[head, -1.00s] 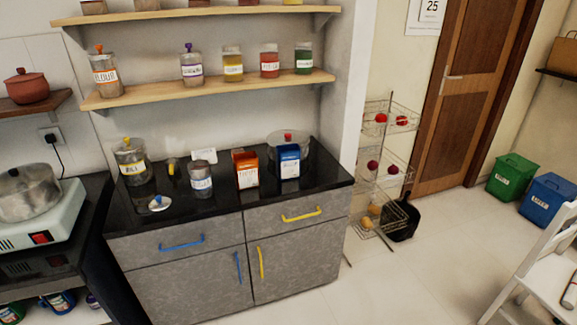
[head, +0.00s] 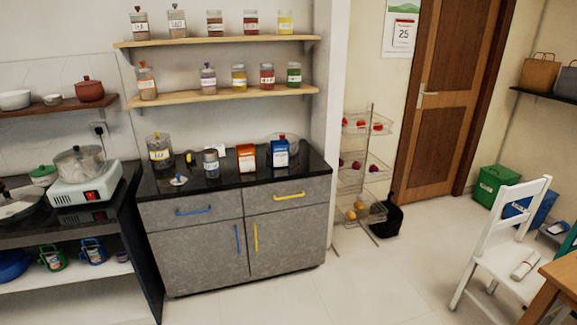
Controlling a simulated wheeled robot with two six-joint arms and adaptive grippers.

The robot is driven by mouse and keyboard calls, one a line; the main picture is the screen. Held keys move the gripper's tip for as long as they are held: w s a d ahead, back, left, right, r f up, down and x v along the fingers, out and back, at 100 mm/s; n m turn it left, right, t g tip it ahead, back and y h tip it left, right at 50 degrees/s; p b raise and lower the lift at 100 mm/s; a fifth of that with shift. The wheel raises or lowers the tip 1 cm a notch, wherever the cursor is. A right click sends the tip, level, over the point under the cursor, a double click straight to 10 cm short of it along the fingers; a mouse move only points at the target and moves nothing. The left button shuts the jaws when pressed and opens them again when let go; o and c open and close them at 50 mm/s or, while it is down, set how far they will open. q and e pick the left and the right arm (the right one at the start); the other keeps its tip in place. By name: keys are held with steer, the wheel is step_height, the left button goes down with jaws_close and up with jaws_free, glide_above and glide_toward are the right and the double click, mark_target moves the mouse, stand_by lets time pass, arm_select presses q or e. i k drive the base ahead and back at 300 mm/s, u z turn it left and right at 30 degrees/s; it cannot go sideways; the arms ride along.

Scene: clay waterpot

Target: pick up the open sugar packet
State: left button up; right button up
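Two packets stand upright side by side on the black counter (head: 230,182) of the grey cabinet. One is an orange and white packet (head: 246,158); the other is a blue and white packet (head: 280,153) just to its right. Their labels are too small to read, so I cannot tell which one is the sugar, nor whether either is open at the top. Neither of my grippers is in view.
A shelf (head: 220,94) hangs above. The floor (head: 300,290) before the cabinet is clear. A white chair (head: 505,240) stands right.

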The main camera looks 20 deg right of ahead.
mark_target(279, 149)
steer(key=z, duration=0.55)
steer(key=i, duration=0.4)
steer(key=z, duration=0.25)
